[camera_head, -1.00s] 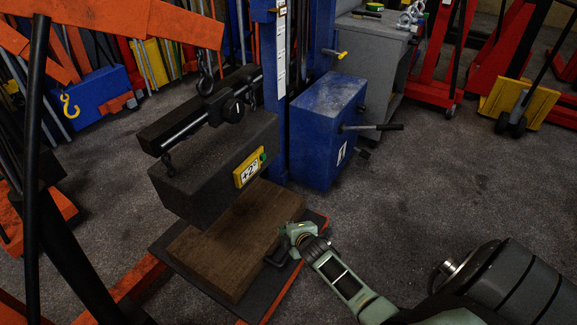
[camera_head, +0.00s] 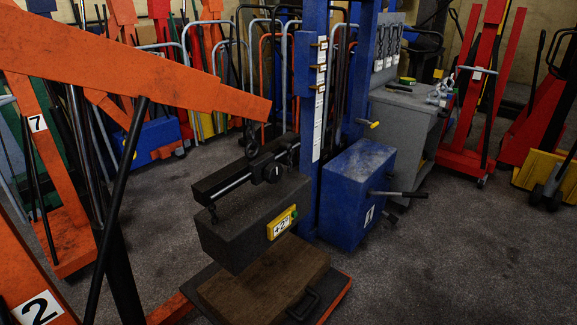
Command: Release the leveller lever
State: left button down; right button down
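The black leveller bar (camera_head: 235,178) hangs by a hook and chain under the tip of an orange crane boom (camera_head: 150,75). A round black knob or crank part (camera_head: 273,172) sits on the bar; I cannot tell for sure which part is the lever. A dark block (camera_head: 232,235) hangs below the bar. Its yellow gauge (camera_head: 282,222) appears to read about +2 and has a green spot. A brown wooden block (camera_head: 262,285) with a black handle is underneath, on a dark plate. Neither of my grippers is in view.
A blue box (camera_head: 356,190) with a dark lever (camera_head: 400,194) stands right of the load beside a blue post (camera_head: 306,130). A grey cabinet (camera_head: 405,125) and red jacks (camera_head: 478,100) are behind. The floor at right is open. An orange frame fills the left.

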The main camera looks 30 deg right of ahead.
aim_at(287, 146)
jog(key=i+l+u, duration=0.25)
jog(key=l, duration=1.25)
jog(key=i+l+u, duration=0.3)
jog(key=l, duration=1.3)
jog(key=i+l+u, duration=0.1)
jog(key=l+u, duration=0.15)
jog(key=l, duration=1.35)
